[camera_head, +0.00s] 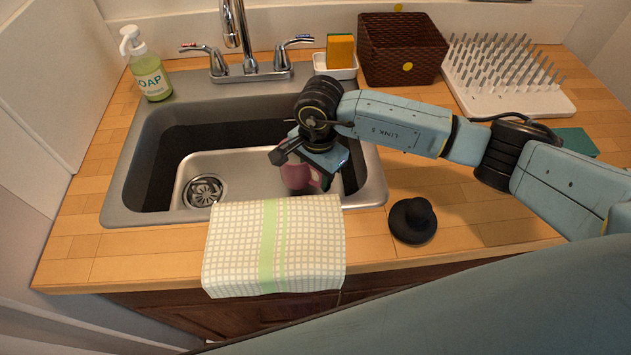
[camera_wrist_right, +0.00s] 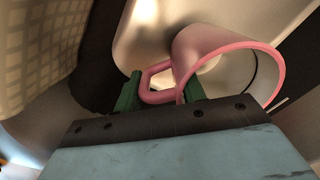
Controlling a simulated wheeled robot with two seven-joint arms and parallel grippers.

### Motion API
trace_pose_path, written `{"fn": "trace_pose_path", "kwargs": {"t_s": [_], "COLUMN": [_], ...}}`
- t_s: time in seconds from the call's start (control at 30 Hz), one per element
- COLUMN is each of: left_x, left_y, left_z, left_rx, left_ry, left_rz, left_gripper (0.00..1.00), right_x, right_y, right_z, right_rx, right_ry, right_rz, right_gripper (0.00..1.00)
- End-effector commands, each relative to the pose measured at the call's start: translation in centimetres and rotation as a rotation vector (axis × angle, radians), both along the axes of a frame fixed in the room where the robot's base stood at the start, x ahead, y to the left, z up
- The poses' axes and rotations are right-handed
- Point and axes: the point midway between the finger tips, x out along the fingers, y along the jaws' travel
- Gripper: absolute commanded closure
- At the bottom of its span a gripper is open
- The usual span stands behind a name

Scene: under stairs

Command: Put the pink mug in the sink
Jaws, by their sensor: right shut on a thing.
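The pink mug (camera_head: 298,176) is inside the sink opening, below my right gripper, in the head view. In the right wrist view the mug (camera_wrist_right: 225,55) shows its pink rim and its handle. My right gripper (camera_wrist_right: 160,92) has its green fingers on either side of the handle and is shut on it. The gripper (camera_head: 318,172) partly hides the mug in the head view. The steel sink (camera_head: 371,170) surrounds them, with the drain at the left of the basin. I cannot tell whether the mug touches the basin floor. My left gripper is not in view.
A checked towel (camera_head: 273,245) hangs over the sink's front edge. The faucet (camera_head: 236,40) stands behind the basin, with a soap bottle (camera_head: 151,75) at left. A black stopper-like object (camera_head: 412,220) lies right of the sink. A basket (camera_head: 400,50) and drying rack (camera_head: 510,75) stand back right.

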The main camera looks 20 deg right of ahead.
Motion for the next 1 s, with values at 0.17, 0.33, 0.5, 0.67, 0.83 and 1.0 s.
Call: {"fn": "trace_pose_path", "kwargs": {"t_s": [0.17, 0.33, 0.5, 0.67, 0.83, 1.0], "left_x": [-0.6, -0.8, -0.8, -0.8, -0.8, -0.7], "left_y": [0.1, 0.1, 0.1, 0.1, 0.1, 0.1], "left_z": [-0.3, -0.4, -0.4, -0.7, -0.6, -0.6], "left_rx": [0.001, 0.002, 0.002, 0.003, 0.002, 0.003], "left_ry": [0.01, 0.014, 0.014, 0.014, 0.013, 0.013], "left_rz": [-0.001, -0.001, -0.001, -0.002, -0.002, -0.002], "left_gripper": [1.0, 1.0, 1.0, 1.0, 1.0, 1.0], "right_x": [-0.1, 0.1, 0.1, 0.0, 0.0, 0.0], "right_y": [0.0, 0.0, 0.0, 0.0, 0.0, 0.0], "right_z": [-2.6, -3.2, -3.2, -3.6, -3.5, -3.5], "right_rx": [0.0, 0.002, 0.001, -0.001, 0.0, 0.0], "right_ry": [0.002, -0.003, -0.002, -0.001, 0.0, 0.0], "right_rz": [0.0, 0.001, 0.001, 0.001, 0.001, 0.001], "right_gripper": [1.0, 1.0, 1.0, 0.57, 0.38, 0.38]}}
